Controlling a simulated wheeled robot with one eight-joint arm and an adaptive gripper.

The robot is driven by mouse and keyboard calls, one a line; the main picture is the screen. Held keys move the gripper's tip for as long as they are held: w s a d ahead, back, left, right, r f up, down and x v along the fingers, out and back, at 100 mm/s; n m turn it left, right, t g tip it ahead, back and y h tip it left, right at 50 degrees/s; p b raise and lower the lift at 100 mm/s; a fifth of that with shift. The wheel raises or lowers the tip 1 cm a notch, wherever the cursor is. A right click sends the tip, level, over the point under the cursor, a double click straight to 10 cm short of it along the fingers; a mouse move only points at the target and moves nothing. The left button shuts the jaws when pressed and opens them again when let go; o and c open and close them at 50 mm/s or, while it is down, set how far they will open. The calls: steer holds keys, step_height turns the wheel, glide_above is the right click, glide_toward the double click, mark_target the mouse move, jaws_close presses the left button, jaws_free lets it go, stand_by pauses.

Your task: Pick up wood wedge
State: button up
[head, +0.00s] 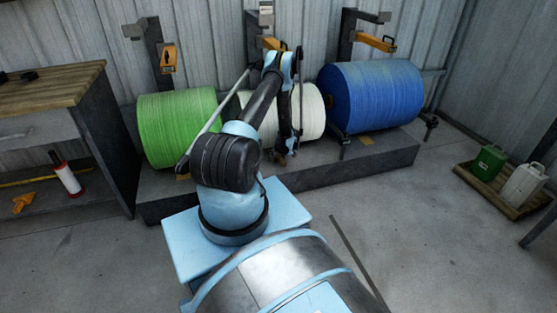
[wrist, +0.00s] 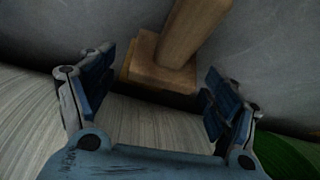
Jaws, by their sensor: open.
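The wood wedge (wrist: 195,35) shows in the wrist view as a brown wooden piece, with a long bar and a wider block at its lower end. It lies against the grey plinth beside the white roll (wrist: 155,122). My gripper (wrist: 157,85) is open, its two blue-padded fingers apart on either side below the block. The wedge appears beyond the fingertips; I cannot tell whether anything touches. In the head view my gripper (head: 283,152) points down in front of the white roll (head: 310,110), and a small brown bit of the wedge (head: 280,160) shows by it.
A green roll (head: 178,125) stands left and a blue roll (head: 372,95) right on the grey plinth (head: 300,176). A wood-topped bench (head: 45,88) is at the left. Jerrycans (head: 488,162) stand on a pallet at the right. The floor between is open.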

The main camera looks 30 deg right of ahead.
steer(key=c, duration=1.4)
steer(key=shift+o, duration=0.2)
steer(key=shift+w, duration=0.1)
